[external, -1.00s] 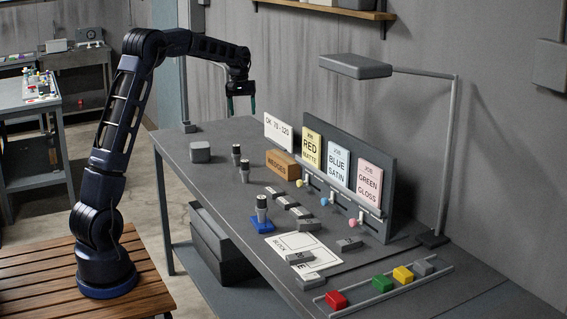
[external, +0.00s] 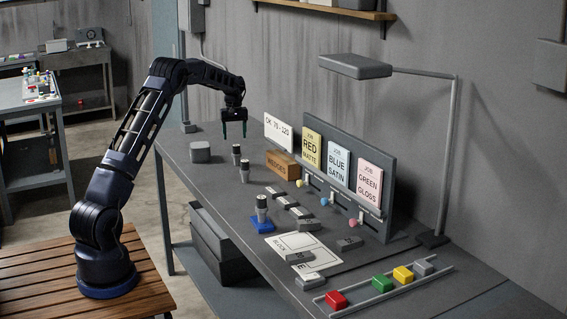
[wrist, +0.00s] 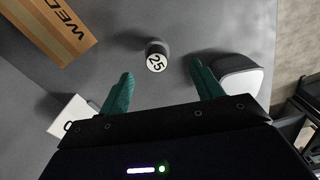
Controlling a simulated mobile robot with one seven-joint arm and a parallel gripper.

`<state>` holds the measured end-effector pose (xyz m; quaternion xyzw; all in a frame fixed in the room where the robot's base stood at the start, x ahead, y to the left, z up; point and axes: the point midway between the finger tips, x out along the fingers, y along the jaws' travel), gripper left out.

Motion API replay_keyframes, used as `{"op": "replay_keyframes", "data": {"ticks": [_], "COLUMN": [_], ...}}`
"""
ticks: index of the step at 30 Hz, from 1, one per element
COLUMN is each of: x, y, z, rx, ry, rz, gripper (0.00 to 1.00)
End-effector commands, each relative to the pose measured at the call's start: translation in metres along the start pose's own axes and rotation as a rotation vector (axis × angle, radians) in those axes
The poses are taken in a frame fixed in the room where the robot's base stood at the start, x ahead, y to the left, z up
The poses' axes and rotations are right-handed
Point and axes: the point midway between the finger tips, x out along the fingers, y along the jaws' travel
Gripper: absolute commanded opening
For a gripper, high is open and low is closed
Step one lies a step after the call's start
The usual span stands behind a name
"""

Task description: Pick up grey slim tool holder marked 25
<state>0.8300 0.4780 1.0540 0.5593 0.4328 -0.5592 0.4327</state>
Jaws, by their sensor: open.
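The slim grey tool holder (wrist: 155,58) shows its white round top marked 25 in the wrist view, upright on the grey bench, ahead of and between my fingertips. My gripper (external: 235,135) is open and empty above the bench, behind and above that holder. Its green fingers (wrist: 161,76) are spread wide in the wrist view, touching nothing.
A rounded grey block (wrist: 240,78) stands right of the holder, and the wooden WEDGES box (wrist: 48,28) stands left. A white sign (external: 278,131) is near my gripper.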

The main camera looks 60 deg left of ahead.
Motion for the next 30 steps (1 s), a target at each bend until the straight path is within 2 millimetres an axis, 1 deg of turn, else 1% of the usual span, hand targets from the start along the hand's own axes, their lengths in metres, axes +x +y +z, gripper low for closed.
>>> {"op": "replay_keyframes", "data": {"ticks": [1, 3, 6, 11, 14, 21, 24, 29, 30], "x": [0.009, 0.019, 0.028, 0.036, 0.046, 0.077, 0.083, 0.083, 0.083], "y": [0.000, 0.000, 0.000, 0.001, 0.003, 0.006, 0.006, 0.006, 0.006], "z": [0.000, 0.000, 0.000, -0.001, -0.002, -0.004, -0.004, -0.004, -0.004], "rx": [0.000, 0.000, 0.000, 0.000, -0.001, -0.001, -0.001, 0.000, 0.000], "ry": [-0.002, -0.002, -0.002, -0.001, -0.001, -0.002, -0.001, 0.000, 0.000], "rz": [-0.002, -0.001, -0.001, 0.000, -0.001, -0.001, 0.000, 0.000, 0.000], "gripper": [0.65, 0.65, 0.65, 0.65, 0.65, 0.65, 0.65, 0.65, 0.63]}}
